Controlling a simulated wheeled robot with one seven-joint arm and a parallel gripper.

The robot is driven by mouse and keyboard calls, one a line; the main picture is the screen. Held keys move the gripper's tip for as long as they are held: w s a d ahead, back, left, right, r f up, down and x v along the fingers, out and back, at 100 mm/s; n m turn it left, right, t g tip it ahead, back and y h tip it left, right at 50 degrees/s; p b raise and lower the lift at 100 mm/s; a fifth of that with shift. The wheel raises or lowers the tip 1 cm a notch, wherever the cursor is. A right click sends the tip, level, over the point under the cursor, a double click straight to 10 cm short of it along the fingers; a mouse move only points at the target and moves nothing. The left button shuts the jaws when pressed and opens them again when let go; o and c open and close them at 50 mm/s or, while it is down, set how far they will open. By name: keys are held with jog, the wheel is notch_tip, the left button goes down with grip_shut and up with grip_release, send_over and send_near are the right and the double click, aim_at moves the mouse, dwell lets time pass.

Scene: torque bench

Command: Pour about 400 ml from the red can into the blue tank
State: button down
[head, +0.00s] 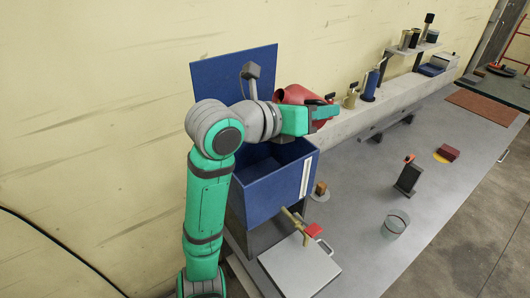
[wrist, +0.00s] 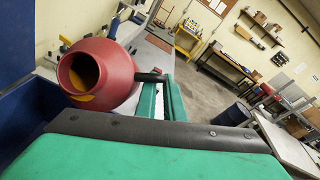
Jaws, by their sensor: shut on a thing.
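The red can (head: 296,94) is held in the air above the blue tank (head: 268,188). In the wrist view the can (wrist: 115,65) is tilted, its round mouth towards the camera, with amber liquid (wrist: 85,72) inside near the lip. I cannot tell whether any liquid is leaving the mouth. My gripper (head: 318,113) is shut on the can's dark handle (wrist: 150,77). The tank's top is open, with its blue lid (head: 235,75) raised behind. A white strip (head: 306,177) is on the tank's front; I cannot read a level there. My arm hides part of the opening.
A brass tap with a red handle (head: 314,230) sits at the tank's front, above a grey plate (head: 300,265). A glass jar (head: 395,224), a dark stand (head: 407,178) and a dark red block (head: 449,153) are on the grey bench. Several containers stand along the back ledge.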

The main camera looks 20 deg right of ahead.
jog(key=shift+f+t+h+b, duration=0.1)
jog(key=shift+t+h+b, duration=0.2)
jog(key=shift+h+b, duration=0.6)
dwell(0.5)
jog(key=shift+s+f, duration=0.15)
jog(key=shift+f, duration=0.05)
jog(key=shift+b, duration=0.3)
jog(key=shift+w+a+f, duration=0.15)
jog(key=shift+w+a, duration=0.05)
jog(key=shift+w+h, duration=0.1)
jog(key=shift+h, duration=0.2)
